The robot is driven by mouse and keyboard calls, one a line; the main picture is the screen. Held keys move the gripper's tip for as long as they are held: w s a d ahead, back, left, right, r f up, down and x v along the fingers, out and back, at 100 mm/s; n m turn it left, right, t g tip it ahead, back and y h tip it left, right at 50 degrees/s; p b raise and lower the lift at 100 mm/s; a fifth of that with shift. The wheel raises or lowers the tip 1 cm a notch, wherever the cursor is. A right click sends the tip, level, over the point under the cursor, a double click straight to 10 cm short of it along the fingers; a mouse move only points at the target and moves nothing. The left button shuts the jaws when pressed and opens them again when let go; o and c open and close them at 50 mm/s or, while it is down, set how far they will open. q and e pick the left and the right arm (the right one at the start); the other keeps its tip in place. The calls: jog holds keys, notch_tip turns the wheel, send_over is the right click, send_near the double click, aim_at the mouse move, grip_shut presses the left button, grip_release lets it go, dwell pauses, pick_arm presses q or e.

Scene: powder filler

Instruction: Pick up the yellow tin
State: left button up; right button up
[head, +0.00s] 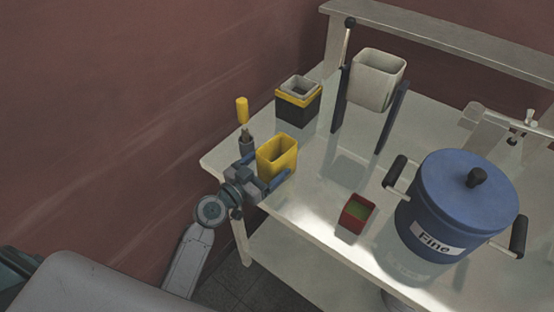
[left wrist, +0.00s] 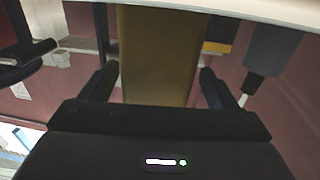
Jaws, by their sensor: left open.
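The yellow tin (head: 278,154) is an open-topped, upright, tapered square container near the left edge of the table. My left gripper (head: 265,170) is open at the tin's near side, with one finger on either side of it. In the left wrist view the tin (left wrist: 158,50) fills the space between the two spread fingers (left wrist: 156,84). A gap shows beside each finger, and I cannot tell whether either one touches the tin. My right gripper is not in view.
A yellow-handled tool (head: 242,110) stands close behind my left gripper. A black and yellow box (head: 298,106) is behind the tin. A white hopper (head: 377,80) on dark supports, a small red tin (head: 356,214) and a blue "Fine" pot (head: 460,200) stand rightward on the white table (head: 310,205).

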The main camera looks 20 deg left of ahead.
aim_at(279, 153)
pick_arm(q)
jog(key=shift+w+d+r+p, duration=0.2)
jog(key=shift+w+d+p, duration=0.3)
jog(key=shift+w+d, duration=0.45)
jog(key=shift+w+f, duration=0.2)
jog(key=shift+w, duration=0.25)
jog(key=shift+a, duration=0.1)
jog(key=c, duration=1.2)
jog(key=shift+o, duration=0.2)
jog(key=shift+r, duration=0.1)
